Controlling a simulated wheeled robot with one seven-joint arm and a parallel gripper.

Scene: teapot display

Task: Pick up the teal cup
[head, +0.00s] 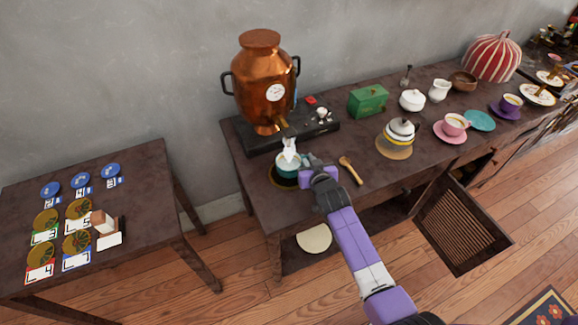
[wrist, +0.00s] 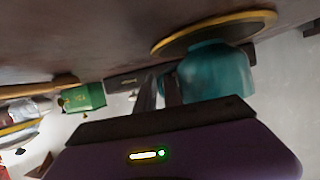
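The teal cup (head: 288,170) stands upright on a dark gold-rimmed saucer (head: 273,177) below the copper urn's spout, with white steam or liquid above it. My gripper (head: 309,163) is low over the table, just right of the cup. In the tilted wrist view the cup (wrist: 217,70) and the saucer's gold rim (wrist: 213,29) show close to my gripper's two dark fingers (wrist: 160,90). The fingers are near each other, at the cup's left edge. I cannot tell whether they touch the cup or hold part of it, such as a handle.
The copper urn (head: 265,85) stands on a black base behind the cup. A wooden spoon-like tool (head: 351,171) lies to the right, then a glass teapot (head: 399,134) and a green box (head: 368,100). A low table with cards (head: 110,220) is at left.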

